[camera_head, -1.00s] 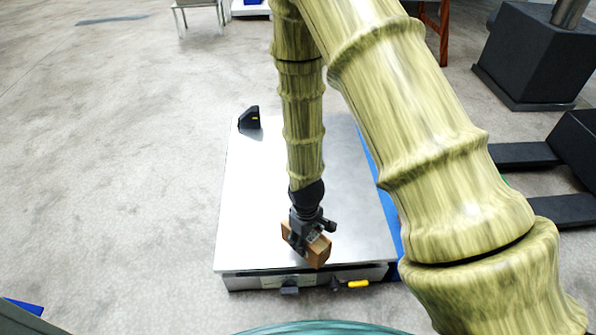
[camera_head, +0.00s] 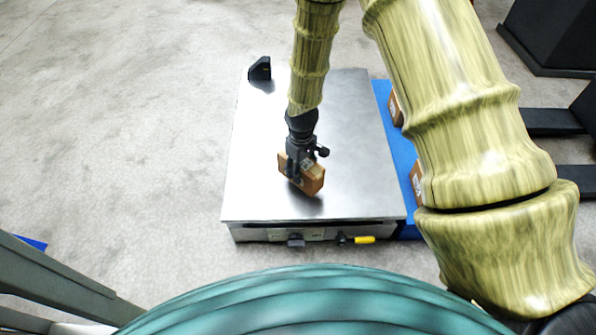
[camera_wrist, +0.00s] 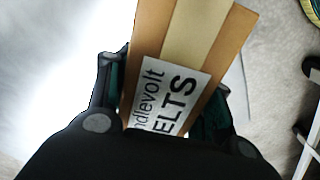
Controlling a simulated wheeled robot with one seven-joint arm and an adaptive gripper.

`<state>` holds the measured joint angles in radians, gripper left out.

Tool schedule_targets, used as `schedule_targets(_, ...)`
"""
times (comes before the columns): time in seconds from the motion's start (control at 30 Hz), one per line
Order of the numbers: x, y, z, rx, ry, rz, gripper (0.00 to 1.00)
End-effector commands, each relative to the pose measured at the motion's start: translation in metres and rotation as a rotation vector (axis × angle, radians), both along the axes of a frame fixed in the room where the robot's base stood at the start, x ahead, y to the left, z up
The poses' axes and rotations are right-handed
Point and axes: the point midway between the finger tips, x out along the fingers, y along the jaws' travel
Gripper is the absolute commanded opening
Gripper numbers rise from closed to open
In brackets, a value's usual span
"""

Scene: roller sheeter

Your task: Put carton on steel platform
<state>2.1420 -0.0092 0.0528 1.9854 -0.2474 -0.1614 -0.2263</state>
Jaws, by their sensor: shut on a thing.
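The carton (camera_head: 312,181) is a small brown box. My gripper (camera_head: 300,172) is shut on it, over the steel platform (camera_head: 258,185). In the head view the carton appears tilted, close to the plate; I cannot tell whether it touches the surface. In the wrist view the carton (camera_wrist: 190,50) lies between both fingers, with a pale tape strip and a white label reading "BELTS" in part. The platform is a flat shiny rectangle with a yellow-handled part on its front edge.
A black block (camera_head: 260,69) stands at the platform's far left corner. A blue surface (camera_head: 401,150) with brown boxes (camera_head: 416,182) lies along its right side, partly behind my arm. Dark forks (camera_head: 550,121) are further right.

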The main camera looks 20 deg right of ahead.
Motion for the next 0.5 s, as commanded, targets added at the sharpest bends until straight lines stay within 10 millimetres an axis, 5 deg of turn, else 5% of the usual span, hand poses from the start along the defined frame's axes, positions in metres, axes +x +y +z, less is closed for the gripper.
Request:
schedule_targets(0.2,0.026,0.001,-0.003,0.0,-0.001,-0.001,0.12)
schedule_targets(0.5,0.028,0.001,-0.021,0.0,0.001,-0.001,0.12)
